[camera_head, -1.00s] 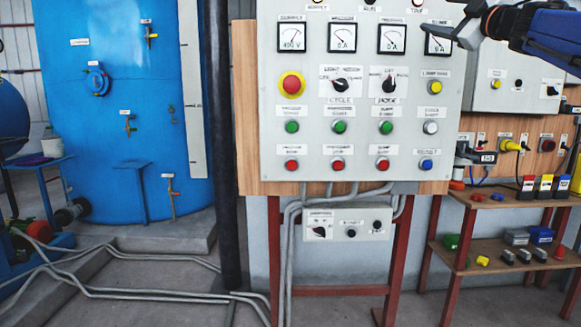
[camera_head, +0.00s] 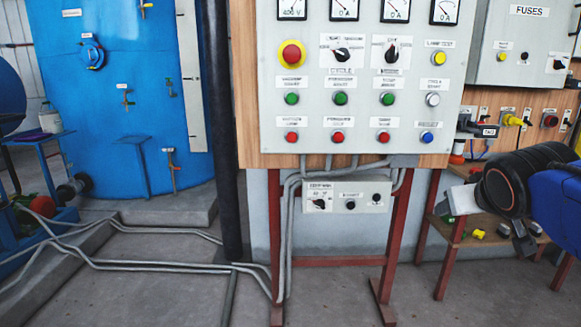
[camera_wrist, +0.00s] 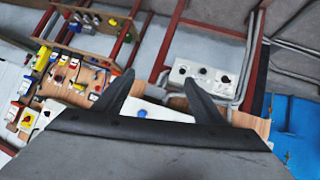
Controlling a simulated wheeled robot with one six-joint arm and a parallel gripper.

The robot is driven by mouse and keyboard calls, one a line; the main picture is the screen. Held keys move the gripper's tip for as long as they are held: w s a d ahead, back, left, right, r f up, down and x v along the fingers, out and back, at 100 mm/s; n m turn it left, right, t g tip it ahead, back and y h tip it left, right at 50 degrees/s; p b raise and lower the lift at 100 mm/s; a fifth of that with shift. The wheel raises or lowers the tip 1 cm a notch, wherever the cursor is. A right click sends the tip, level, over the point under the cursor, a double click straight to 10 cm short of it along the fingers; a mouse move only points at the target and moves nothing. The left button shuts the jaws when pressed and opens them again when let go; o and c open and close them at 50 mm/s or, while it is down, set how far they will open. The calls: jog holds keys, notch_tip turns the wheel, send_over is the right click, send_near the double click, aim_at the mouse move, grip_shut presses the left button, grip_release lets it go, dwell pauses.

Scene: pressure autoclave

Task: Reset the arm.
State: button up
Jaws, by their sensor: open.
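My gripper shows in the wrist view (camera_wrist: 159,80) with its two dark fingers spread apart and nothing between them. In the head view my arm is at the lower right, in front of the wooden shelf rack (camera_head: 452,247), and I cannot make out both fingers there. The grey control panel (camera_head: 364,115), with meters, knobs and coloured buttons, stands to the left of my arm. No touch between gripper and panel shows.
A small switch box (camera_head: 335,205) hangs below the panel on red legs. A blue tank (camera_head: 130,60) stands at the left, beside a black vertical pipe (camera_head: 222,120). Grey conduits (camera_head: 150,267) run along the floor. Bare floor lies in front of the panel.

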jog(key=s+a+f+g+y, duration=0.1)
jog(key=s+a+f, duration=0.3)
jog(key=s+f, duration=0.4)
jog(key=s+a+f+g+y, duration=0.2)
jog(key=s+a+f+g, duration=0.2)
jog(key=s+f, duration=0.4)
notch_tip(320, 180, down, 3)
jog(key=shift+s+r+n, duration=0.1)
jog(key=shift+s+n, duration=0.1)
jog(key=shift+n, duration=0.1)
dwell(0.4)
